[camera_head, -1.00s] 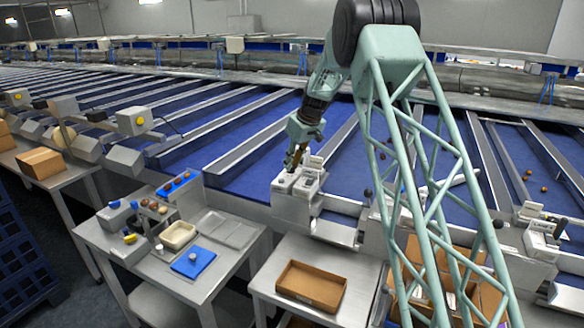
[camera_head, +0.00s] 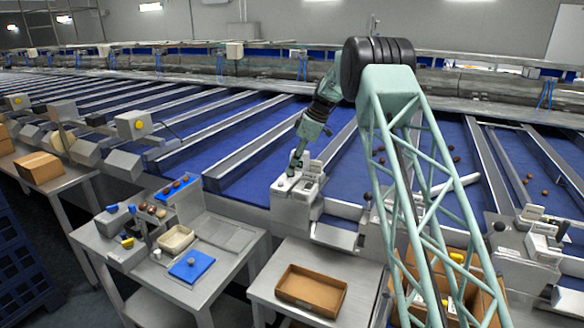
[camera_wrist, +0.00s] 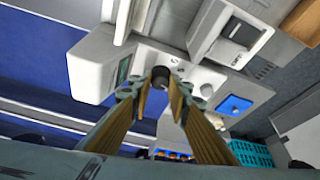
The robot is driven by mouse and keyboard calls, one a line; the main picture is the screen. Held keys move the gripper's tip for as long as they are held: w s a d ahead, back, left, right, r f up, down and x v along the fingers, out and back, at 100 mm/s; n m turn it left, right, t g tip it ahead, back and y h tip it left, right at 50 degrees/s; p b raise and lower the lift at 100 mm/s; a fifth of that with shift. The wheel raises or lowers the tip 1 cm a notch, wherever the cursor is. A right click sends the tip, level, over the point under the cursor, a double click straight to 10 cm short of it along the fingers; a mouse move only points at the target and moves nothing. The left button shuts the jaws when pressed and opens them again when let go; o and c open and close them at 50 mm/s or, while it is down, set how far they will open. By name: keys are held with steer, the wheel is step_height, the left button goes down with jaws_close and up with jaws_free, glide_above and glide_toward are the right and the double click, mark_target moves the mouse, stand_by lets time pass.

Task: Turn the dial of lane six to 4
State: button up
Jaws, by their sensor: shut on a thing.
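The pale lane control box (camera_head: 290,210) stands at the front edge of the blue lanes, near the middle of the head view. My gripper (camera_head: 291,173) is down at its top. In the wrist view my gripper (camera_wrist: 161,88) has its two ribbed fingers closed around a small dark round dial (camera_wrist: 160,74). The dial sits on the pale box (camera_wrist: 90,68), beside a small greenish display (camera_wrist: 123,70). The fingers cover part of the dial. I cannot read its setting or a lane number.
A grey table (camera_head: 212,280) at left holds a blue board (camera_head: 190,266) and a beige tray (camera_head: 176,239). A brown shallow box (camera_head: 310,289) lies on a lower table. Another control box (camera_head: 525,250) stands at right. Lane dividers rise behind my gripper.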

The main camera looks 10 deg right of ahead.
steer(key=shift+n+g+p, duration=0.4)
steer(key=shift+n+p, duration=0.05)
steer(key=shift+n, duration=0.65)
steer(key=o, duration=0.9)
steer(key=shift+d+r, duration=0.1)
steer(key=shift+r, duration=0.05)
steer(key=shift+v, duration=5.85)
steer(key=shift+w+d, duration=0.1)
